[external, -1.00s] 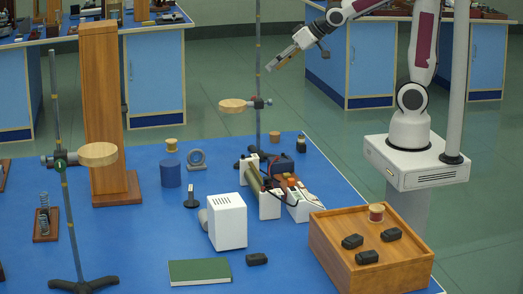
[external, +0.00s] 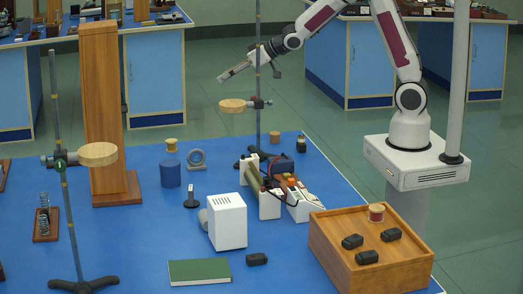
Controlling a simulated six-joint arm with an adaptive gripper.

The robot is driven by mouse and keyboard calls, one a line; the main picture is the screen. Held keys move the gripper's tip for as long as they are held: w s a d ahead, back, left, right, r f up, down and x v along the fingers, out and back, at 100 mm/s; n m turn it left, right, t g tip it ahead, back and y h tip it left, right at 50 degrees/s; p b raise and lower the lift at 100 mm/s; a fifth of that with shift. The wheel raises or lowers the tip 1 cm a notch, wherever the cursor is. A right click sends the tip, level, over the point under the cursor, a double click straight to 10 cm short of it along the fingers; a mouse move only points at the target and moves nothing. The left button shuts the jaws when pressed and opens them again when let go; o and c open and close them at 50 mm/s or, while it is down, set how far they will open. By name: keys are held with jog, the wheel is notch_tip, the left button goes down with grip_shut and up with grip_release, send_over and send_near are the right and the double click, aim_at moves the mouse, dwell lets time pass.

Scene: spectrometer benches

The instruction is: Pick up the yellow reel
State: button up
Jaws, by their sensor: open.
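The yellow reel (external: 171,145) stands upright on the blue bench top, just behind a blue cylinder (external: 170,174) in the picture. It is a small spool with light wooden-looking ends. My gripper (external: 222,78) is in the air, above and to the right of the yellow reel, well apart from it. Its jaws are open and empty, pointing down and to the left.
A tall wooden column (external: 98,100) stands left of the reel.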

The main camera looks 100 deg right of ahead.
jog(key=w+d+f+n+t+y, duration=0.2)
jog(key=w+d+f+n, duration=0.1)
jog(key=w+f, duration=0.6)
jog(key=n+t+y, duration=0.1)
jog(key=n+y, duration=0.1)
send_near(176, 141)
jog(key=shift+w+d+f, duration=0.2)
jog(key=shift+w+d, duration=0.1)
jog(key=shift+w, duration=0.2)
jog(key=shift+w+d+f, duration=0.2)
jog(key=shift+w+d, duration=0.15)
jog(key=shift+w, duration=0.1)
jog(key=shift+w, duration=0.1)
jog(key=shift+x, duration=1.2)
jog(key=shift+f, duration=0.1)
jog(key=shift+a+x, duration=0.1)
jog(key=shift+x, duration=0.65)
jog(key=shift+a+x, duration=0.15)
jog(key=shift+x, duration=1.75)
